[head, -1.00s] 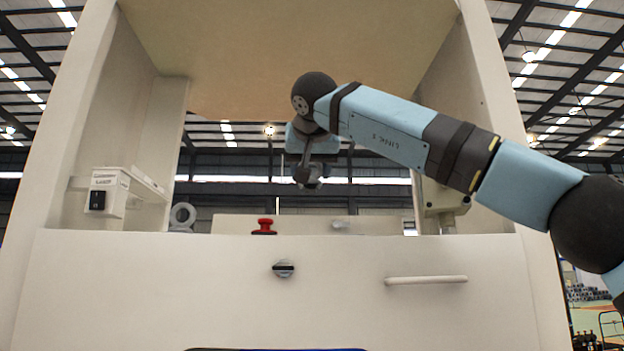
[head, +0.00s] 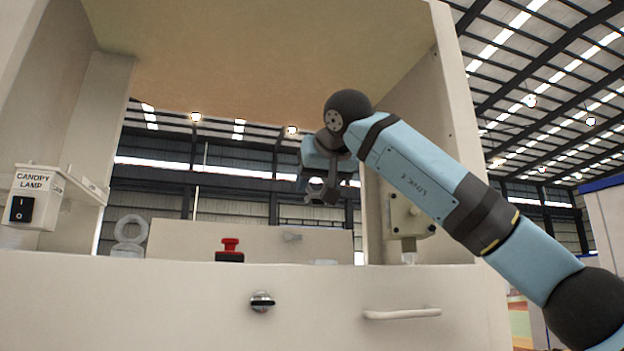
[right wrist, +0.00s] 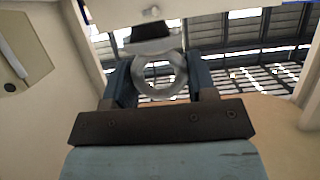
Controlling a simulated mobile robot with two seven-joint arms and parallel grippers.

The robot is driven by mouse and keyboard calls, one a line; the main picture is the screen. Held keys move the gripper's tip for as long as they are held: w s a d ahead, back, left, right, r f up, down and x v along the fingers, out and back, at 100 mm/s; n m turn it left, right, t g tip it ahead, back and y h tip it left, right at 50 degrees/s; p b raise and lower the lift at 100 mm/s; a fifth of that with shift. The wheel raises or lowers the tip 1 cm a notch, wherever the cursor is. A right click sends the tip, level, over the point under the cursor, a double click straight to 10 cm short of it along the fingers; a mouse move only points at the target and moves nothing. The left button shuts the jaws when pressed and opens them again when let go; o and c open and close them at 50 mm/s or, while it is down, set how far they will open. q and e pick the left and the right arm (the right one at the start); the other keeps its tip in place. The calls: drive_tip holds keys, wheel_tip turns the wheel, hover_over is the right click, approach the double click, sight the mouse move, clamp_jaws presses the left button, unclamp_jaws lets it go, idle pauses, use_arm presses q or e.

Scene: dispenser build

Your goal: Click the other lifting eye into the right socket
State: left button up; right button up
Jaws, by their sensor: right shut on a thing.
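My right gripper (head: 322,188) hangs above the front panel, under the canopy, and is shut on a grey lifting eye (right wrist: 160,75). In the right wrist view the eye's ring shows between the two fingers; in the head view only a small part shows. The other lifting eye (head: 130,231), a pale grey ring, stands upright behind the panel's top edge at the left. A small pale piece (head: 326,262) shows at that edge below my right gripper; I cannot tell if it is the right socket. My left gripper is not in view.
A red button (head: 230,244) stands on the panel's top edge. A canopy lamp switch box (head: 33,207) is at the left, and a grey box (head: 409,214) at the right post. The panel (head: 180,305) has a knob (head: 262,301) and a handle (head: 402,314). Space around the gripper looks open.

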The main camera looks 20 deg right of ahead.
drive_tip(key=shift+s+d, duration=0.2)
drive_tip(key=shift+d, duration=0.15)
drive_tip(key=shift+d+f, duration=0.1)
drive_tip(key=shift+f, duration=3.15)
wheel_tip(320, 180, down, 2)
drive_tip(key=shift+f+b, duration=0.25)
drive_tip(key=shift+b, duration=0.2)
drive_tip(key=shift+f, duration=0.4)
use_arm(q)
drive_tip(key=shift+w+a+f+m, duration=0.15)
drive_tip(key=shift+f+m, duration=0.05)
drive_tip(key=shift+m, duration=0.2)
use_arm(e)
drive_tip(key=shift+f, duration=0.15)
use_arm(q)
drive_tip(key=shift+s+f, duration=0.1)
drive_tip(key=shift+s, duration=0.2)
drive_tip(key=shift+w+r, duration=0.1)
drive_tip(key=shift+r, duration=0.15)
